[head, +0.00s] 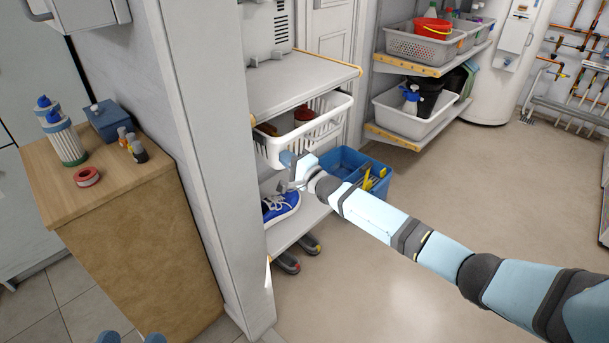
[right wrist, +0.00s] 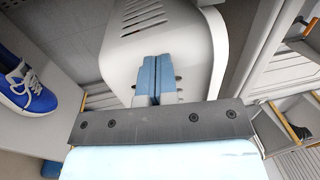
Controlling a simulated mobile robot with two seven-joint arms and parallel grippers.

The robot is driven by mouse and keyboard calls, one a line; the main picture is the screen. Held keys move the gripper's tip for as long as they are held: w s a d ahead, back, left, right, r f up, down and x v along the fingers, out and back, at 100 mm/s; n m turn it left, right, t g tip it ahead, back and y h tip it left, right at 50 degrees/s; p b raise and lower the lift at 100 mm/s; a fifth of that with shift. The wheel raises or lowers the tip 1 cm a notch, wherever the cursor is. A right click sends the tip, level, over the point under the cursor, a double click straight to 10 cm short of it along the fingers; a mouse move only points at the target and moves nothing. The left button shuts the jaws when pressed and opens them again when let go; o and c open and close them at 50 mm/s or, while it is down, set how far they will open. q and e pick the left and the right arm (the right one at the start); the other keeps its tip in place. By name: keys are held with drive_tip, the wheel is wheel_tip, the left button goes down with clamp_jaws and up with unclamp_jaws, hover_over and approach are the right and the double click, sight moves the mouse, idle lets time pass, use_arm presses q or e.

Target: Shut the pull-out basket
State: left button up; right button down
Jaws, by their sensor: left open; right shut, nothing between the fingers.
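The white slatted pull-out basket (head: 320,128) hangs under a shelf in the cabinet and sticks out past the shelf edge. A reddish-brown item shows inside it. My right gripper (head: 286,160) is shut and empty at the basket's lower outer side. In the right wrist view, the shut blue fingers (right wrist: 156,78) are against or very close to the white basket wall (right wrist: 190,40); I cannot tell if they touch. My left gripper (head: 131,338) is open at the bottom edge of the head view, far from the basket, with only its fingertips showing.
A blue sneaker (head: 281,206) stands on the shelf below, and also shows in the right wrist view (right wrist: 28,88). A blue tool crate (head: 343,160) sits behind my right forearm. A wooden cabinet (head: 130,220) with bottles stands left of the wall post (head: 215,150). The floor at right is clear.

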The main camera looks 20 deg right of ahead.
sight(278, 170)
drive_tip(key=w, duration=0.1)
drive_tip(key=w+a+b, duration=0.1)
drive_tip(key=shift+w+f, duration=0.15)
drive_tip(key=shift+w, duration=0.15)
drive_tip(key=shift+w+a, duration=0.2)
drive_tip(key=shift+w, duration=0.2)
drive_tip(key=shift+w+a+b, duration=0.1)
drive_tip(key=shift+w+b, duration=0.15)
drive_tip(key=shift+b, duration=0.1)
use_arm(q)
drive_tip(key=shift+s+d+r+h, duration=0.15)
drive_tip(key=shift+s+d+h, duration=0.1)
drive_tip(key=shift+d+h, duration=0.2)
use_arm(e)
drive_tip(key=shift+r, duration=0.4)
